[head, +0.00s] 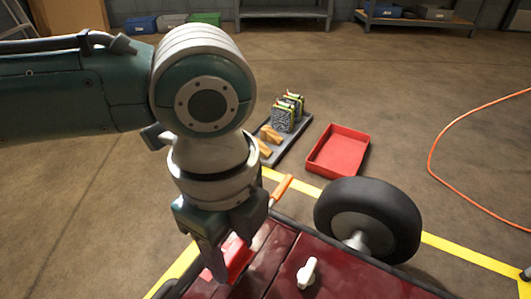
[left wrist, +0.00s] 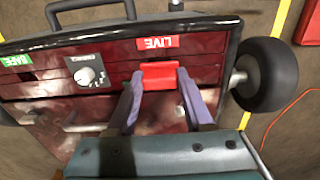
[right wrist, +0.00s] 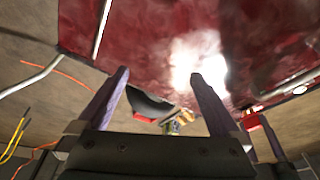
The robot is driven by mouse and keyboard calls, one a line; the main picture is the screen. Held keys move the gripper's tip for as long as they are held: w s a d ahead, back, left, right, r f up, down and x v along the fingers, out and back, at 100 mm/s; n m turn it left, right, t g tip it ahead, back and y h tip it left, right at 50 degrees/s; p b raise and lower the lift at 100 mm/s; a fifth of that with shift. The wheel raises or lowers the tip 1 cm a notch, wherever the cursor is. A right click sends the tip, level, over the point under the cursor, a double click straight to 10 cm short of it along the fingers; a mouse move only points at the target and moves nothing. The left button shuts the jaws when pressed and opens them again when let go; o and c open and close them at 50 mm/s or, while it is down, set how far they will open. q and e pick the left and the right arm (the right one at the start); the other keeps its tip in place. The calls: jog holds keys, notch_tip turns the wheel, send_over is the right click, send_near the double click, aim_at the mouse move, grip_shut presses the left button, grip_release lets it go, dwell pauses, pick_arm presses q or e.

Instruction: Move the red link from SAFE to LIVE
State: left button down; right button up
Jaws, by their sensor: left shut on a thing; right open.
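The red link (left wrist: 160,75) is between the two fingers of my left gripper (left wrist: 157,80), which is shut on it. It is at the dark red panel (left wrist: 115,60), directly below the red LIVE label (left wrist: 157,42). Whether it is seated or just above the panel, I cannot tell. The green SAFE label (left wrist: 17,62) is at the far left of the panel. In the head view my left gripper (head: 220,258) points down at the cart, and my wrist hides part of it. My right gripper (right wrist: 160,80) is open and empty, under a dark red surface.
A white knob (left wrist: 88,76) sits on the panel between the labels. A black wheel (head: 368,220) stands beside the cart. Behind are a red tray (head: 338,152) and a grey tray with batteries (head: 286,115). An orange hose (head: 432,150) lies on the floor at right.

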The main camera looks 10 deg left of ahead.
pick_arm(q)
jog(key=shift+f+b, duration=0.55)
jog(key=shift+f, duration=0.8)
pick_arm(e)
jog(key=shift+a+f, duration=0.1)
jog(key=shift+f, duration=0.45)
pick_arm(q)
jog(key=shift+c, duration=1.1)
grip_release()
jog(key=shift+r, duration=0.1)
pick_arm(e)
jog(key=shift+r, duration=0.1)
pick_arm(q)
notch_tip(320, 180, up, 10)
jog(key=p, duration=0.7)
jog(key=shift+p, duration=0.35)
pick_arm(e)
notch_tip(320, 180, up, 7)
jog(key=shift+r, duration=0.1)
